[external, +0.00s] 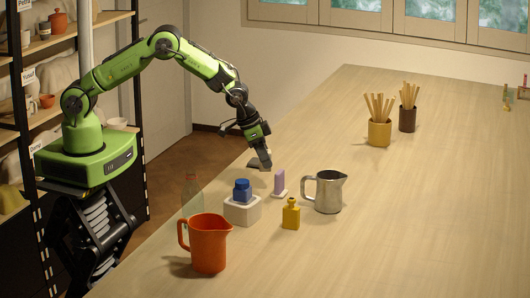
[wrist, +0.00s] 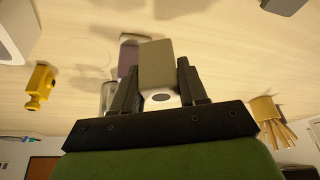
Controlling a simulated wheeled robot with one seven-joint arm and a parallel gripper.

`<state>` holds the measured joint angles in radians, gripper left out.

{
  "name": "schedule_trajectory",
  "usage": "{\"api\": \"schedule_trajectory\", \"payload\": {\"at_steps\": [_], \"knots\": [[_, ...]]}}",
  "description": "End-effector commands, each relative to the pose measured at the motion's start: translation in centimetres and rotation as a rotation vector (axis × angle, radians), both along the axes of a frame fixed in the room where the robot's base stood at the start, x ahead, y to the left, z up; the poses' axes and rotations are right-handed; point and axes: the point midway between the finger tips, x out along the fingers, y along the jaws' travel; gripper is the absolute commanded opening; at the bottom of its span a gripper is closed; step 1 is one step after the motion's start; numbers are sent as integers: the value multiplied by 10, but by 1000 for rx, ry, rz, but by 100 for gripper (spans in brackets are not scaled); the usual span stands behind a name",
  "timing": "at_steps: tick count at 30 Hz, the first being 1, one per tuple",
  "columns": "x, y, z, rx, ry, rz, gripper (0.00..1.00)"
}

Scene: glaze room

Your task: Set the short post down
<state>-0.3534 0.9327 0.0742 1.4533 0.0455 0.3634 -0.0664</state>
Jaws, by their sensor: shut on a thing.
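My gripper (external: 264,166) is over the left side of the long table, pointing down, behind the purple post. In the wrist view my gripper (wrist: 157,88) is shut on a pale grey-beige block, the short post (wrist: 157,62). The block has rounded edges and a dark round spot on its near end. In the external view the fingers mostly hide the short post (external: 256,163), and I cannot tell whether it touches the table.
Near my gripper stand a purple post (external: 280,182) on a white base, a white block (external: 242,211) with a blue stopper-like piece, a steel pitcher (external: 328,194), a yellow bottle (external: 291,216), a clear bottle (external: 191,197) and an orange jug (external: 209,246). The table's right side (external: 440,210) is clear.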

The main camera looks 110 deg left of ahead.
Motion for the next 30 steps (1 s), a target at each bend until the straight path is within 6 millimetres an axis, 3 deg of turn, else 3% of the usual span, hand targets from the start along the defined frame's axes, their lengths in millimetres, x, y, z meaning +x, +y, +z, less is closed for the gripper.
{"api": "schedule_trajectory", "payload": {"at_steps": [1, 7, 15, 20, 30], "knots": [[8, 18, -3, 1, -4, 36, 10], [30, 78, 6, 1, -5, 167, 10], [23, 146, 27, 0, -3, 321, 10], [14, 159, 31, -1, 0, 357, 10], [14, 159, -33, -2, 4, 359, 10]]}}
